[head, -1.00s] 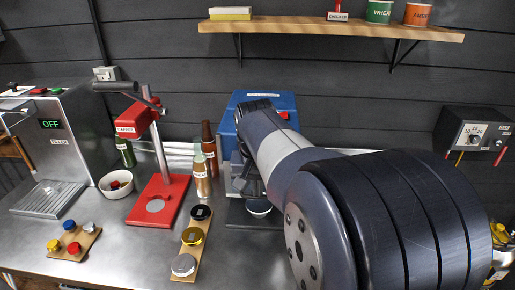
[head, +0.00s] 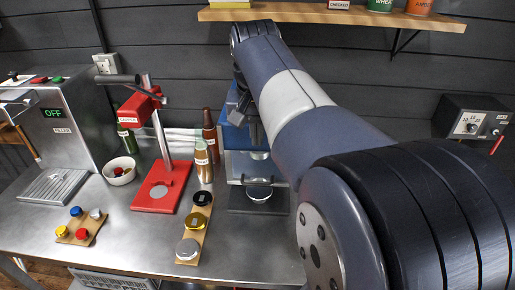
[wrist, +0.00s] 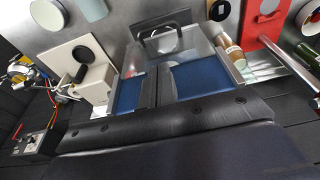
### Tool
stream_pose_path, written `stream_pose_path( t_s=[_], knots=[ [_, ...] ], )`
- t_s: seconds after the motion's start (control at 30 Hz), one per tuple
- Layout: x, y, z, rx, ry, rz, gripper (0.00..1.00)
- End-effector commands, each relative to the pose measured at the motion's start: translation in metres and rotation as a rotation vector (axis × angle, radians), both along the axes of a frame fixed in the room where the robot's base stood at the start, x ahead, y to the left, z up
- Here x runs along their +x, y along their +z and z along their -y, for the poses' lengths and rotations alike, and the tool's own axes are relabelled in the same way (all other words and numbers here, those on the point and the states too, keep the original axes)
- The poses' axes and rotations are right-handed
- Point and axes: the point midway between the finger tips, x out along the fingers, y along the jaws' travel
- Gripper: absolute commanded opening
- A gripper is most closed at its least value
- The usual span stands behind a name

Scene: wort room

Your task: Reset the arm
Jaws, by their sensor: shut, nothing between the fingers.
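My arm reaches from the lower right of the head view up to the shelf's edge, then bends down. My gripper (head: 252,132) shows small and dark under the wrist, in front of the blue machine (head: 232,132) at the back of the steel bench. It is shut, with nothing held. A round metal disc (head: 258,191) lies on the machine's dark base below.
A red capper (head: 162,185), bottles (head: 210,133), a bowl (head: 119,171) and wooden cap boards (head: 194,228) stand left on the bench. The filler (head: 60,125) reads OFF. A wooden shelf (head: 270,12) hangs above, close to my arm. A dial box (head: 472,120) is at right.

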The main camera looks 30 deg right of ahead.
Motion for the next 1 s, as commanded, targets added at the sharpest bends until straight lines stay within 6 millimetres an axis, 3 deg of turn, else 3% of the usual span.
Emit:
stream_pose_path(
  t_s=[0.2,0.57,0.73,1.0],
  knots=[
    [-0.001,0.008,-0.001,0.0,0.0,0.0,0.0],
    [0.0,0.002,0.0,0.001,0.0,-0.001,0.0],
    [0.003,-0.021,0.002,0.001,0.0,-0.003,0.0],
    [0.011,-0.074,0.008,0.001,0.0,-0.004,0.0]
  ],
)
